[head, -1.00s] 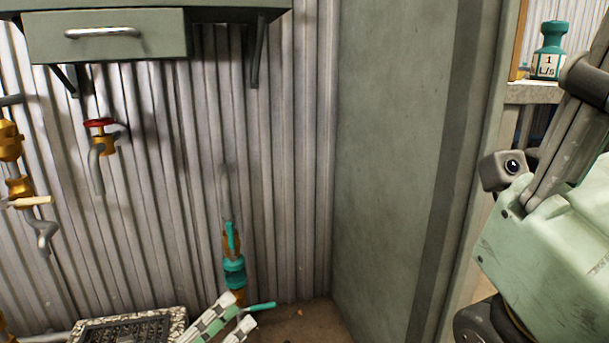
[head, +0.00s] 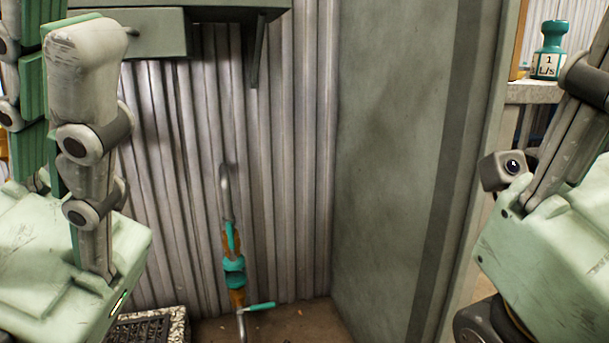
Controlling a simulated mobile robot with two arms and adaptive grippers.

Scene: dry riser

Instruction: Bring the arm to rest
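My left gripper (head: 62,100) fills the left side of the head view, raised with its fingers pointing up. Its jointed grey fingers have green edges, and nothing shows held. The angle does not show how far apart the fingers are. My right gripper (head: 575,130) is at the right edge, cut off by the frame, with its fingertips out of view. A standing pipe with a teal fitting (head: 234,267) rises against the corrugated wall. A teal lever (head: 260,306) sticks out rightward near its foot. Both grippers are apart from the pipe.
A grey-green shelf with a drawer (head: 160,32) hangs at upper left, partly behind my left gripper. A grey-green panel (head: 390,150) stands right of centre. A drain grate (head: 145,328) lies at lower left. A teal weight-like object marked 1 L/s (head: 549,55) stands on a ledge (head: 535,93).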

